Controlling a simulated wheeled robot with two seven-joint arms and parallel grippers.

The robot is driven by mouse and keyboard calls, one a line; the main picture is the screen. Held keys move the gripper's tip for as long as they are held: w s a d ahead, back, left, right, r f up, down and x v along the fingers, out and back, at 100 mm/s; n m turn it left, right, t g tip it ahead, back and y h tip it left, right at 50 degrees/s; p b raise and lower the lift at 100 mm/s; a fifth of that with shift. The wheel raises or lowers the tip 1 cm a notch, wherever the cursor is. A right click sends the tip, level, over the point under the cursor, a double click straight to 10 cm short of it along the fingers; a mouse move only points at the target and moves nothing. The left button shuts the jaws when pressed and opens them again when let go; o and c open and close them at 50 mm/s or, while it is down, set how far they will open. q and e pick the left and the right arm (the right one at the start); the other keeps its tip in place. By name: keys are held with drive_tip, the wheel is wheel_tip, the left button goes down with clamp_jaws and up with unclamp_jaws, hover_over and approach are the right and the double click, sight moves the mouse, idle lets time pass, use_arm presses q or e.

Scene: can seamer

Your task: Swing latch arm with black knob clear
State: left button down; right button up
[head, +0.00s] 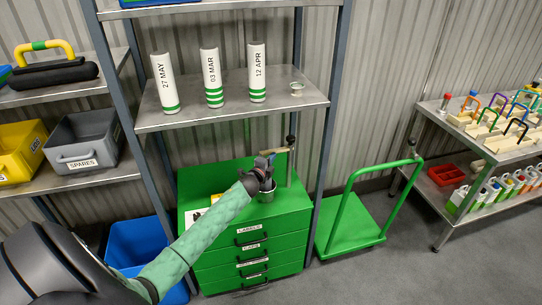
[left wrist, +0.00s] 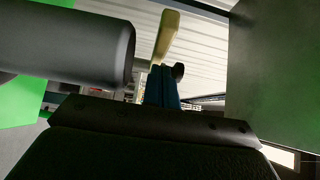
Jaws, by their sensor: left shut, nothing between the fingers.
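The can seamer stands on the green drawer cabinet (head: 250,220), with an upright grey post (head: 289,168) and a metal can (head: 267,194) beside it. A pale brass-coloured arm (head: 277,151) reaches left from near the top of the post. A black knob (head: 291,138) shows at the post's top in the head view. My left gripper (head: 264,164) is at the arm's left end, shut and empty. In the left wrist view its blue fingers (left wrist: 162,88) are close to a brass lever (left wrist: 165,38) and a small black knob (left wrist: 178,71). Contact cannot be told.
A dark cylinder (left wrist: 85,45) lies close left of the fingers in the left wrist view. A shelf (head: 235,113) with white tubes hangs above the cabinet. A green trolley (head: 350,225) stands to the right, a blue bin (head: 140,240) to the left.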

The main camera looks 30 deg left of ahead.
use_arm(q)
drive_tip(key=shift+w+a, duration=0.25)
use_arm(e)
drive_tip(key=shift+s+d+f, duration=0.15)
drive_tip(key=shift+f, duration=0.15)
use_arm(q)
drive_tip(key=shift+a, duration=0.1)
drive_tip(key=shift+a, duration=0.2)
drive_tip(key=shift+w+a+b, duration=0.2)
drive_tip(key=shift+a+b, duration=0.15)
drive_tip(key=shift+a, duration=0.1)
use_arm(e)
drive_tip(key=shift+w+a+r, duration=0.2)
drive_tip(key=shift+r, duration=0.2)
drive_tip(key=shift+w+a+r, duration=0.15)
drive_tip(key=shift+r, duration=0.2)
use_arm(q)
drive_tip(key=shift+d, duration=0.1)
use_arm(e)
drive_tip(key=shift+d, duration=0.15)
